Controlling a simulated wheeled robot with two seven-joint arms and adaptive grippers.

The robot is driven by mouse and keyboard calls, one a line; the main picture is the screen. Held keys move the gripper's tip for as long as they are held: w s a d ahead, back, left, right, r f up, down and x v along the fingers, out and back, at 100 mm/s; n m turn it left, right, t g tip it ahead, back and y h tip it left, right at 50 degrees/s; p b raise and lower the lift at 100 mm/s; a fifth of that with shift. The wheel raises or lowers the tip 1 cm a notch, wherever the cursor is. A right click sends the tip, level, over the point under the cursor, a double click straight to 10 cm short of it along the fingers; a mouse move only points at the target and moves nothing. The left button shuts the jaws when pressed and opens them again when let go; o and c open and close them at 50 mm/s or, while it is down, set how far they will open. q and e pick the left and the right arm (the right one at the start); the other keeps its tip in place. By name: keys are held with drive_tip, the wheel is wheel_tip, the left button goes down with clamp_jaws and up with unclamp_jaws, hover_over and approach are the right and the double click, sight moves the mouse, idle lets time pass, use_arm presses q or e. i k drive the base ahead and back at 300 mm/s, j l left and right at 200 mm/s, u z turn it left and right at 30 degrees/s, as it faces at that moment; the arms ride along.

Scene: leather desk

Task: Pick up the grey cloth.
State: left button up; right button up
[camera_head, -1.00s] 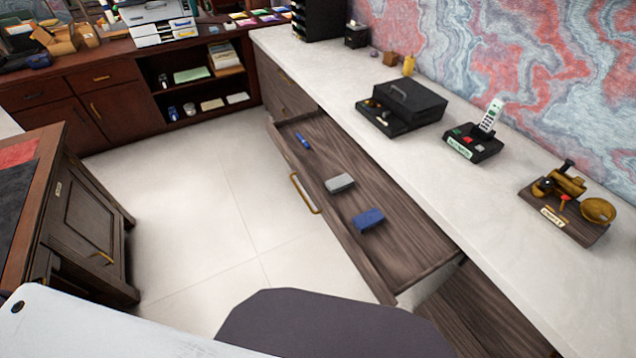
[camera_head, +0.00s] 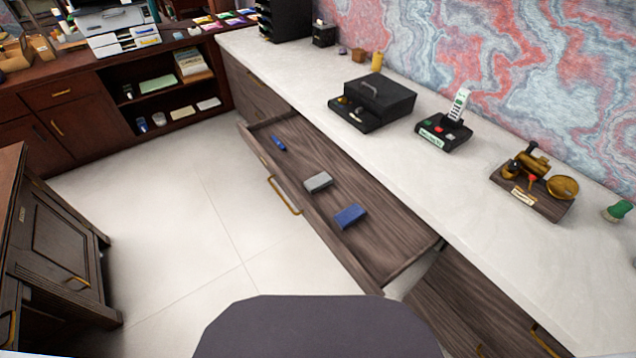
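A small grey block-shaped item (camera_head: 318,182), which looks like the grey cloth, lies in the open wooden drawer (camera_head: 385,225) in the head view. A similar blue item (camera_head: 350,216) lies nearer to me in the same drawer. A small blue object (camera_head: 278,142) lies near the drawer's far end. Neither of my grippers shows in the head view.
The white counter (camera_head: 440,180) runs above the drawer, with a black box (camera_head: 375,100), a phone on a stand (camera_head: 447,130) and a brass set (camera_head: 535,180). A dark wooden desk (camera_head: 55,250) stands at left. The pale floor (camera_head: 170,200) between is clear.

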sight(319, 182)
drive_tip(key=i+j+z, duration=0.15)
drive_tip(key=j+z, duration=0.7)
drive_tip(key=i+j+z, duration=0.1)
drive_tip(key=j+z, duration=0.6)
drive_tip(key=z, duration=0.15)
drive_tip(key=k, duration=0.05)
